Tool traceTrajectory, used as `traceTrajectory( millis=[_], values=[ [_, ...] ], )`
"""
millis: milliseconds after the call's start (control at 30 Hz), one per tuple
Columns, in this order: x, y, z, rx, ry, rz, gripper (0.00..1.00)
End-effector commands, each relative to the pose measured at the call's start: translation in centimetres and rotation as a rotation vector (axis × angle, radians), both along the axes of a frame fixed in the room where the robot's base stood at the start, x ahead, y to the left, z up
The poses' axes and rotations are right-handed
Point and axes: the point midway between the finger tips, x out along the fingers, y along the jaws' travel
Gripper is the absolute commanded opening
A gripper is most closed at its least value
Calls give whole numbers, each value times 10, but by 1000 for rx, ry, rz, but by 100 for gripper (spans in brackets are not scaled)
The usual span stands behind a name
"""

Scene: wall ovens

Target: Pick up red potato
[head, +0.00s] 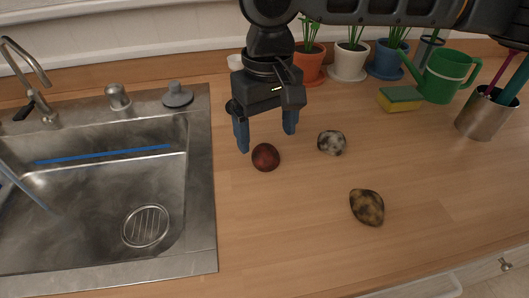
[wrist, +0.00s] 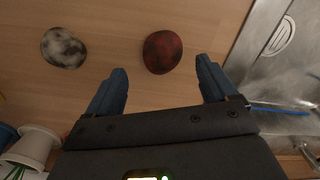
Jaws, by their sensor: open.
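The red potato (head: 265,157) is small, dark red and round, and lies on the wooden counter just right of the sink. In the wrist view the red potato (wrist: 162,52) lies beyond the fingertips, roughly in line with the gap between them. My gripper (head: 267,141) points down above the counter, with its two blue fingers apart and nothing between them. The fingers (wrist: 161,76) also show spread and empty in the wrist view. The potato is fully visible in both views and I see no contact with it.
A whitish speckled potato (head: 332,143) lies close to the right, and a brown-yellow potato (head: 367,207) nearer the front. A metal sink (head: 203,200) is at left. Flower pots (head: 347,62), a sponge (head: 400,98), a green watering can (head: 446,76) and a metal cup (head: 484,116) stand behind.

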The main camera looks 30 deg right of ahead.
Motion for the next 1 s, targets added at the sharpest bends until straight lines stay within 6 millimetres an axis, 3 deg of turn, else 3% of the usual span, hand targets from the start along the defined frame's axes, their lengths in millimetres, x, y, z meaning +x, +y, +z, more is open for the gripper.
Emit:
traceTrajectory(
  millis=[300,600,1000],
  values=[
    [-1,2,-41,-2,0,1,86],
    [-1,3,-45,0,-1,0,86],
    [-1,3,-45,0,-1,0,48]
  ],
)
